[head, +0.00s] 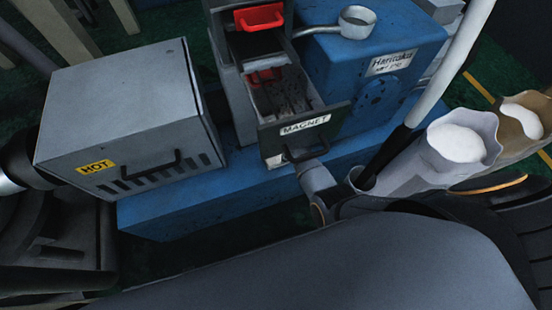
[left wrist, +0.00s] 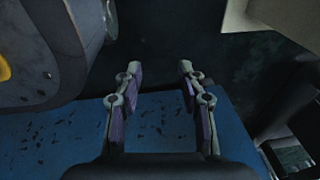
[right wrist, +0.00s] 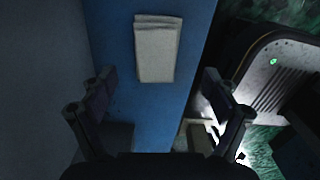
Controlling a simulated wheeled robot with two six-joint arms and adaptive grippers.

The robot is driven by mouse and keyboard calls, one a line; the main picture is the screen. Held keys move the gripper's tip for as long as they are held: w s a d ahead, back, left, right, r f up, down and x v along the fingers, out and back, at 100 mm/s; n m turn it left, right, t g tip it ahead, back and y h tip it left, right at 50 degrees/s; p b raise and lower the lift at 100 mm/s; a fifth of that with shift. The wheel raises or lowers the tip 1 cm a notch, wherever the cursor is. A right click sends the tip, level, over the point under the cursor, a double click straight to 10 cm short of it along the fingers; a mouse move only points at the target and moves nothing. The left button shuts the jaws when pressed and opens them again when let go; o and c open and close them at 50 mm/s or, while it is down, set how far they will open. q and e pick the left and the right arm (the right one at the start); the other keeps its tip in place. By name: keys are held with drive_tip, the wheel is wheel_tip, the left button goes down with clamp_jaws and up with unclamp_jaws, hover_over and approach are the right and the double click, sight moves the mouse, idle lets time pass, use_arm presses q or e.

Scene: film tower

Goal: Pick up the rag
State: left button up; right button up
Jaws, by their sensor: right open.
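The rag (right wrist: 156,50) is a pale, folded, oblong cloth lying on a blue surface in the right wrist view. I cannot make it out in the head view. My right gripper (right wrist: 159,80) is open and empty, with its two fingers apart on either side of the view and the rag ahead between them. My left gripper (left wrist: 157,82) is open and empty above a scuffed blue surface in the left wrist view. I cannot make out either gripper's fingers in the head view.
A grey box marked HOT (head: 120,110) stands on the blue base (head: 185,212). An open drawer marked MAGNET (head: 306,125) sticks out beside a blue machine (head: 350,62). A grey wall (right wrist: 70,40) rises left of the rag in the right wrist view.

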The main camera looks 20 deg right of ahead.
drive_tip(key=shift+f, duration=0.8)
drive_tip(key=f+b, duration=0.1)
drive_tip(key=f, duration=0.1)
drive_tip(key=f+b, duration=0.1)
drive_tip(key=f, duration=0.1)
drive_tip(key=shift+w+a+f+b, duration=0.1)
drive_tip(key=shift+w+a+b, duration=0.1)
drive_tip(key=shift+a+b, duration=0.1)
use_arm(q)
drive_tip(key=w+r, duration=0.2)
drive_tip(key=w, duration=0.3)
use_arm(e)
drive_tip(key=shift+f, duration=0.2)
drive_tip(key=c, duration=1.1)
use_arm(q)
drive_tip(key=s+f+p, duration=0.2)
drive_tip(key=s+p, duration=0.2)
drive_tip(key=s, duration=0.2)
drive_tip(key=shift+s, duration=0.4)
use_arm(e)
wheel_tip(320, 180, up, 10)
drive_tip(key=shift+r, duration=0.1)
drive_tip(key=shift+c, duration=0.2)
use_arm(q)
drive_tip(key=shift+f, duration=0.1)
